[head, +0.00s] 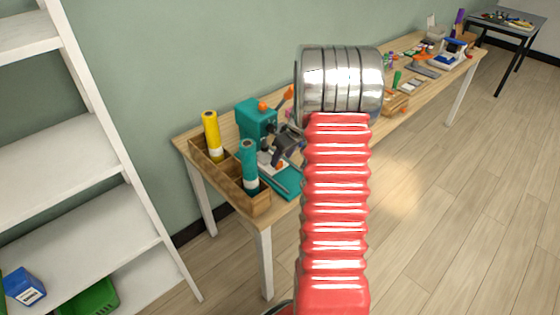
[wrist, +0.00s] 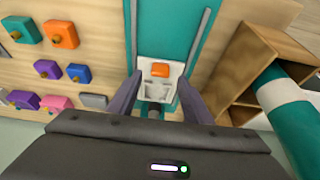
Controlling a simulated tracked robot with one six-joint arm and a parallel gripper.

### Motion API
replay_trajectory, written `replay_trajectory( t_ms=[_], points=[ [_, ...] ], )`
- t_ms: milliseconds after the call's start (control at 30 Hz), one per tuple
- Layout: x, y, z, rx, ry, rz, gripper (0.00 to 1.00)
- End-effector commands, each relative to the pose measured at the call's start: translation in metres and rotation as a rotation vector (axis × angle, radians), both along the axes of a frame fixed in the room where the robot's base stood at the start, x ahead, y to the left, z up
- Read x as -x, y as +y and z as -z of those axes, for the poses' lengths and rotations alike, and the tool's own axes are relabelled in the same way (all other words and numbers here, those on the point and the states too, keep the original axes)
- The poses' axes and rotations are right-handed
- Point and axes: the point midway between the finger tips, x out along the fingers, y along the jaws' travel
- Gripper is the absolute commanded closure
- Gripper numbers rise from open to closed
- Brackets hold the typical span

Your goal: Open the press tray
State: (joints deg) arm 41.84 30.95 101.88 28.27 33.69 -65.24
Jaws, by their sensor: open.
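The teal press (head: 255,122) stands near the left end of the wooden table in the head view, with orange parts on top. Its teal base (wrist: 205,42) carries two grey metal rails. The pale press tray (wrist: 150,67), with an orange block (wrist: 160,70) on it, lies between the rails in the wrist view; it also shows small in the head view (head: 267,159). My gripper (wrist: 159,84) is open, with its two dark fingers on either side of the tray's near part. I cannot tell whether the fingers touch it. The press body is mostly hidden in the wrist view.
A wooden organizer (head: 262,204) with a yellow tube (head: 211,135) and a teal tube (head: 249,165) stands close beside the press. Several coloured pieces (wrist: 62,34) sit on the left in the wrist view. A white shelf (head: 80,150) stands left; the floor at right is clear.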

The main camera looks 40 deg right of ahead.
Motion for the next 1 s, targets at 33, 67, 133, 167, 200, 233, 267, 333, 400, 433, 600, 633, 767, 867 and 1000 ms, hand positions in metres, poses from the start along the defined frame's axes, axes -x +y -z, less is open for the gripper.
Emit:
replay_trajectory(
  t_ms=[33,67,133,167,200,233,267,333,400,433,600,633,767,867,1000],
  points=[
    [-0.003,0.001,0.007,-0.001,0.002,-0.002,0.55],
    [-0.004,0.001,0.01,-0.001,0.002,-0.002,0.55],
    [-0.007,0.0,0.017,-0.001,0.001,-0.001,0.55],
    [-0.008,0.0,0.019,-0.001,0.0,0.0,0.55],
    [-0.009,0.0,0.021,0.0,0.0,0.0,0.55],
    [-0.01,0.001,0.023,0.0,0.0,0.0,0.55],
    [-0.011,0.001,0.024,-0.001,0.0,0.0,0.55],
    [-0.011,0.001,0.026,-0.001,0.0,0.0,0.55],
    [-0.012,0.001,0.027,-0.001,0.0,0.0,0.55],
    [-0.012,0.001,0.027,-0.001,0.0,-0.001,0.55],
    [-0.012,0.001,0.027,0.0,0.0,-0.001,0.55],
    [-0.012,0.001,0.027,0.0,0.0,-0.001,0.57],
    [-0.012,0.001,0.027,0.0,0.0,-0.001,0.66],
    [-0.012,0.001,0.026,-0.001,0.0,-0.001,0.73],
    [-0.012,0.001,0.026,-0.001,0.0,-0.001,0.83]
  ],
)
